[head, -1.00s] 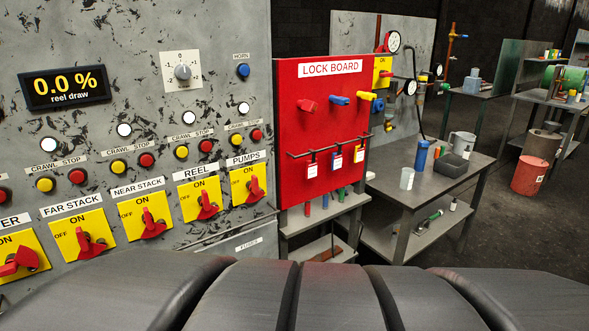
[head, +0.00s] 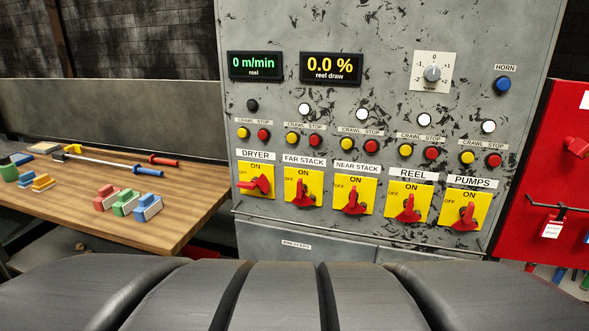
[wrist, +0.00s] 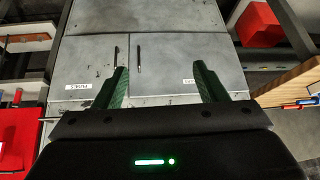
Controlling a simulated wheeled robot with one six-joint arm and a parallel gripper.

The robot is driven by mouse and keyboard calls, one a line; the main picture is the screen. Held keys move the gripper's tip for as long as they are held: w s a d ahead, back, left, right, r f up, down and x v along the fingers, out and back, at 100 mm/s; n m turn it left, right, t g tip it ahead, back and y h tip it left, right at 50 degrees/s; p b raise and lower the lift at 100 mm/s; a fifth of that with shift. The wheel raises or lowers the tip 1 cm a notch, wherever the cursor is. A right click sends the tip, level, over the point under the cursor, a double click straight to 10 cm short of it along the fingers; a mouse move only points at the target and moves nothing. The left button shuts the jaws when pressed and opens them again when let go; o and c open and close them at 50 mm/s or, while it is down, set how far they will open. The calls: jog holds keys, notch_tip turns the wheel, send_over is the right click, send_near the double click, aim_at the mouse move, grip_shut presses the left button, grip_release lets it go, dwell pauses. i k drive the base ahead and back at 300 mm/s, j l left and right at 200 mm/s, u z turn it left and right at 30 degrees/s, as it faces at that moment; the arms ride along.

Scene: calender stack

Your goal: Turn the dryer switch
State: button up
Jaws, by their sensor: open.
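The dryer switch (head: 262,184) is a red lever on a yellow plate at the left end of the switch row in the head view, under the label DRYER. Its lever lies sideways, pointing left toward the OFF side, while the neighbouring levers stand more upright toward ON. My gripper (wrist: 160,70) is open and empty in the wrist view. The dryer switch is not in the wrist view, and my gripper is not in the head view.
The far stack (head: 303,190), near stack (head: 353,197), reel (head: 408,206) and pumps (head: 466,212) switches continue rightward. A rail (head: 350,233) runs below them. A wooden table (head: 190,213) with coloured blocks stands left; the red lock board (head: 550,215) stands right.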

aim_at(263, 183)
jog(key=u, duration=0.35)
jog(key=i+j+u, duration=0.1)
jog(key=i+j, duration=0.15)
jog(key=i, duration=0.15)
jog(key=i+j+u, duration=0.15)
jog(key=i, duration=0.3)
